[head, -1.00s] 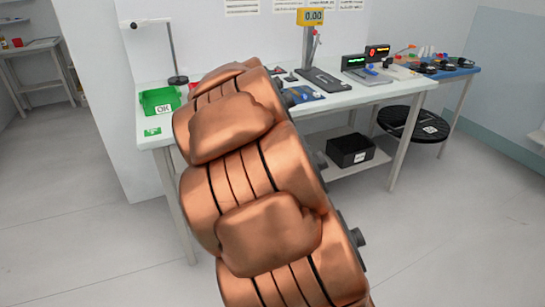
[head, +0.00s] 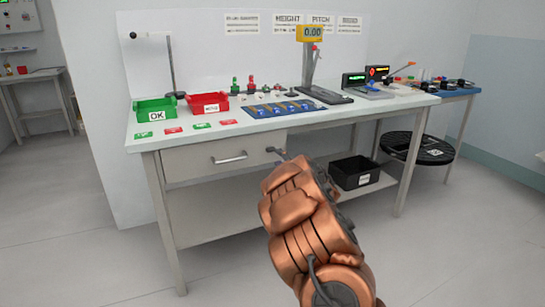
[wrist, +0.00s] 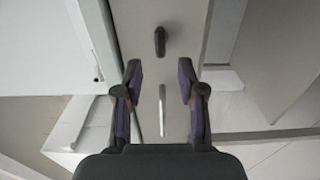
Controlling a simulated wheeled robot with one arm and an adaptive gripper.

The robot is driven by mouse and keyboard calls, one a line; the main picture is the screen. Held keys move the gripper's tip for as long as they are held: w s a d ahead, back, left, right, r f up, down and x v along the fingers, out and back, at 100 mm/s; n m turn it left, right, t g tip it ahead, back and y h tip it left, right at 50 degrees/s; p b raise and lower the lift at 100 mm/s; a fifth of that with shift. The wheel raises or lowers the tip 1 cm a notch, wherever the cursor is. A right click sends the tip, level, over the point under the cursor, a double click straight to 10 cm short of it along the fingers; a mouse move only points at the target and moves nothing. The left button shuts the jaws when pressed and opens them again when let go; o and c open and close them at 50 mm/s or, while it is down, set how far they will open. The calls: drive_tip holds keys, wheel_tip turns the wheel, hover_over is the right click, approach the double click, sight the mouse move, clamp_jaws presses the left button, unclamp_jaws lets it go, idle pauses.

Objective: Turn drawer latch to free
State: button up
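The drawer (head: 195,166) is shut under the tabletop, with a metal handle (head: 229,158) on its front. In the wrist view the drawer front (wrist: 178,75) lies ahead, with the handle (wrist: 162,112) between my fingers in the picture. The dark drawer latch (wrist: 160,41) is a small knob beyond the fingertips, its long side in line with the handle. My gripper (wrist: 160,82) is open and empty, apart from the latch. In the head view my arm hides most of the gripper. A small dark piece beside the drawer's right end may be latch or gripper.
The bench top (head: 150,140) is above the drawer, carrying a green bin (head: 157,116), a red bin (head: 208,109) and a blue mat (head: 300,115). A black box (head: 355,172) sits on the lower shelf. A round black stool (head: 425,155) stands to the right.

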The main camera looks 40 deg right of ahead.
sight(272, 151)
drive_tip(key=shift+x, duration=0.75)
drive_tip(key=b+x, duration=0.1)
drive_tip(key=x, duration=0.2)
drive_tip(key=shift+w, duration=0.15)
drive_tip(key=shift+w+d+f, duration=0.1)
drive_tip(key=shift+w+d, duration=0.25)
drive_tip(key=shift+w, duration=0.15)
drive_tip(key=shift+w+d, duration=0.15)
drive_tip(key=shift+w, duration=0.45)
clamp_jaws()
